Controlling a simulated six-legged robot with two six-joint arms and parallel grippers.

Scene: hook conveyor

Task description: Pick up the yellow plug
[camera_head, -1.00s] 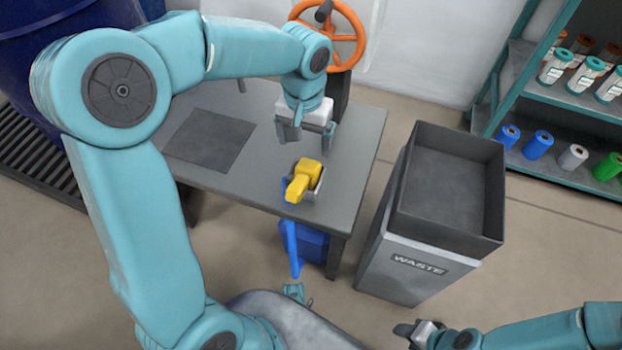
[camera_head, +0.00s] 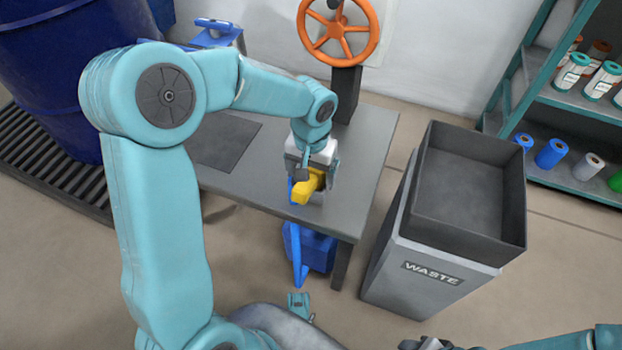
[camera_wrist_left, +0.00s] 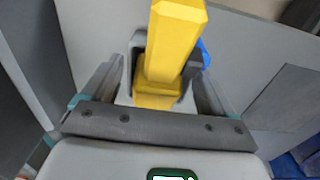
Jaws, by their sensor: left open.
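The yellow plug (camera_head: 308,187) sits in a grey holder near the front right edge of the grey table (camera_head: 250,178). In the left wrist view the plug (camera_wrist_left: 172,45) points away from the palm, with the grey holder (camera_wrist_left: 137,62) around its base. My left gripper (camera_head: 315,180) is at the plug and partly hides it in the head view. Its two fingers (camera_wrist_left: 157,92) stand apart, one on each side of the plug, with gaps visible. My right gripper (camera_head: 428,344) is at the bottom edge of the head view, mostly cut off.
A waste bin (camera_head: 430,270) with a dark open tray (camera_head: 465,190) stands right of the table. An orange valve wheel (camera_head: 338,35) is behind the table. A shelf (camera_head: 575,105) with several bottles and rolls is at the right. A blue drum (camera_head: 65,70) is at the left.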

